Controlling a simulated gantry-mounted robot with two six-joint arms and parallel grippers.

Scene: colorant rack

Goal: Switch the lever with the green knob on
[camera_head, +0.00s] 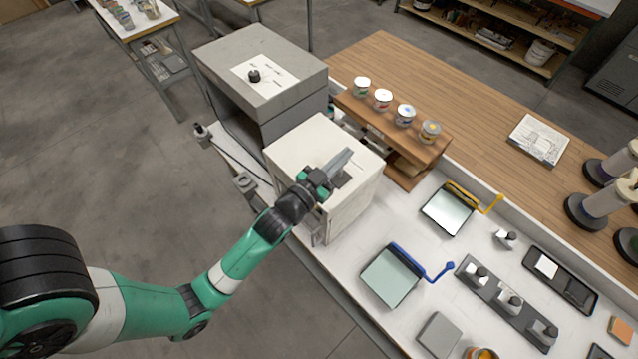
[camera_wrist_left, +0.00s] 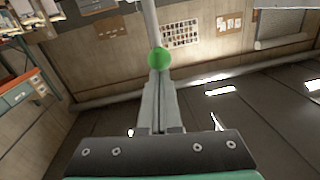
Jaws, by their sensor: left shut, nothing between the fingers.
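The green knob (camera_wrist_left: 158,58) shows in the left wrist view, round and bright, just above the tips of my left gripper (camera_wrist_left: 159,74). A grey rod (camera_wrist_left: 149,18) runs from behind the knob to the top edge. I cannot tell whether the fingertips touch the knob. In the head view my left gripper (camera_head: 347,155) is over the cream box (camera_head: 295,145), fingers shut and empty, pointing up and to the right. The knob and its lever cannot be made out there. My right gripper is out of view.
A grey cabinet (camera_head: 220,60) stands behind the cream box. A wooden rack (camera_head: 436,150) with several paint cups is to its right. Blue-edged (camera_head: 388,280) and yellow-edged (camera_head: 445,212) trays lie on the white bench. Open floor is at left.

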